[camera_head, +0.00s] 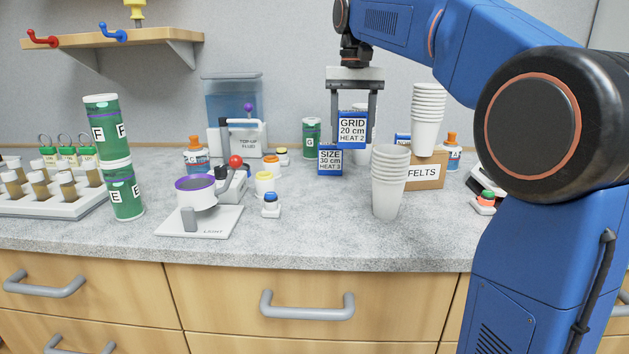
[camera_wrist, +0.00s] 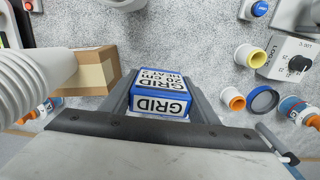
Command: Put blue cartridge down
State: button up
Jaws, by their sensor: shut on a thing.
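The blue cartridge with a white label reading "GRID 20 cm HEAT 2" (camera_head: 352,130) hangs upright in my gripper (camera_head: 353,118). The two fingers close on its left and right sides. It appears to be held above the counter (camera_head: 290,222). In the wrist view the same cartridge (camera_wrist: 161,92) sits between the fingers, with its label toward the camera. A second blue cartridge marked "SIZE 30 cm HEAT 3" (camera_head: 330,160) stands lower and slightly left of the held one in the head view. I cannot tell whether the two touch.
White cup stacks (camera_head: 389,182) and (camera_head: 427,118) stand to the right, the latter above the FELTS box (camera_head: 425,172). A green can (camera_head: 312,138) is behind left. Bare counter lies in front.

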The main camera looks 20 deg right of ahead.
notch_tip(320, 180, down, 10)
jog(key=shift+f, duration=0.25)
dwell(0.4)
jog(key=shift+f, duration=0.1)
jog(key=o, duration=1.1)
jog(key=shift+c, duration=0.2)
